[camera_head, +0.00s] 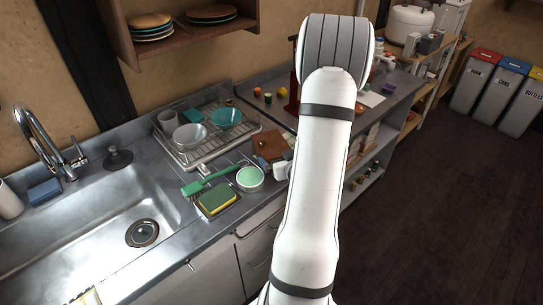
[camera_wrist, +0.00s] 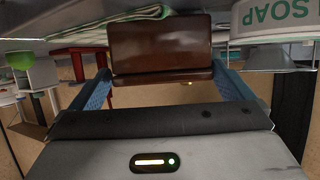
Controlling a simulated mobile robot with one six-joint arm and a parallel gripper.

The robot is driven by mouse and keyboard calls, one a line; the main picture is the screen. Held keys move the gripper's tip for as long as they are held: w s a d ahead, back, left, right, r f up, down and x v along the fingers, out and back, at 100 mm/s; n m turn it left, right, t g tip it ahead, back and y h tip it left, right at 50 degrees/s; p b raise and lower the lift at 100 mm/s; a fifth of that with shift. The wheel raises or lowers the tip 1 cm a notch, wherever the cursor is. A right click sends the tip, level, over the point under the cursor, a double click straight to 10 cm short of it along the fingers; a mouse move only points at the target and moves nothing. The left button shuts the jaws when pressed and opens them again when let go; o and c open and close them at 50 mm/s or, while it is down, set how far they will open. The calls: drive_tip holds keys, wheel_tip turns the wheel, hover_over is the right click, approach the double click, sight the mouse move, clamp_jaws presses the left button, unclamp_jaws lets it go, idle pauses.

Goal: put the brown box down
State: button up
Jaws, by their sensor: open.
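The brown box (camera_head: 268,143) sits on the counter by the front right of the dish rack, partly hidden behind my arm. In the wrist view, the brown box (camera_wrist: 160,45) fills the space between the two blue-padded fingers of my gripper (camera_wrist: 162,76). The jaws are open around it. Whether a finger still touches its sides I cannot tell. In the head view my gripper is mostly hidden by my arm.
A soap tin (camera_head: 250,180) stands close to the box; it also shows in the wrist view (camera_wrist: 272,18). A green brush (camera_head: 208,183), a sponge (camera_head: 217,201) on a tray and the dish rack (camera_head: 190,158) crowd the counter. The sink (camera_head: 110,240) is to the left.

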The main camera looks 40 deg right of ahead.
drive_tip(key=shift+p+x, duration=0.55)
drive_tip(key=shift+x, duration=2.05)
drive_tip(key=shift+a, duration=0.15)
drive_tip(key=shift+c, duration=0.4)
drive_tip(key=c, duration=0.9)
